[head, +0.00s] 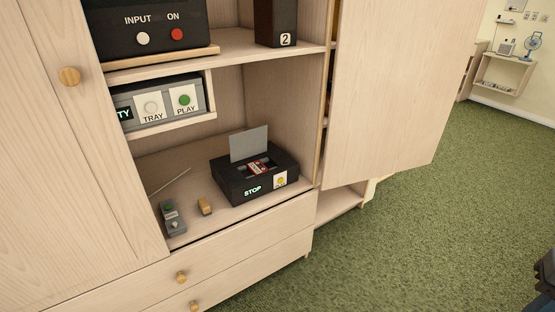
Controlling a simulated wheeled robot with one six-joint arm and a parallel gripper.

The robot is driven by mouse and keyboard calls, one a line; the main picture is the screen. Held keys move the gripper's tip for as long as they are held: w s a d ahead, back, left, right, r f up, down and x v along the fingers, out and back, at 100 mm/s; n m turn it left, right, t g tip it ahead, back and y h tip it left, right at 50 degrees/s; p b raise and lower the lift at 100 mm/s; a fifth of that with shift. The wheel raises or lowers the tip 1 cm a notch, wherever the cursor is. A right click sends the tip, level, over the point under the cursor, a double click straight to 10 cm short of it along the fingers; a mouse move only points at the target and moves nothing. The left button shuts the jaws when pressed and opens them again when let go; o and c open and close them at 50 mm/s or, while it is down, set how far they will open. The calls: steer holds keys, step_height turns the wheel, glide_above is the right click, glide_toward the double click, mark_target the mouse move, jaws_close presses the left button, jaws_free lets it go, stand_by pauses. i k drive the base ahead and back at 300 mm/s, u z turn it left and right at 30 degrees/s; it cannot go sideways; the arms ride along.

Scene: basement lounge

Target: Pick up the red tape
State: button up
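A black tape player (238,188) sits on the lower shelf of the open cabinet, with a grey lid (248,144) standing up. A small cassette with a red label (259,168) shows in its top opening. It looks like the red tape, but its details are too small to read. The player's front shows a lit "STOP" and a white button panel with a yellow mark (280,181). My gripper is not in view. Only a dark part, probably of my arm, shows at the lower right edge.
A grey "TRAY/PLAY" unit (160,105) sits above. An open cabinet door (390,95) stands at the right. Green carpet (420,230) is clear.

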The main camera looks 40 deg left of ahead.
mark_target(256, 168)
steer(key=u, duration=0.25)
steer(key=i, duration=0.9)
steer(key=u, duration=1.1)
steer(key=i, duration=0.65)
steer(key=u, duration=0.45)
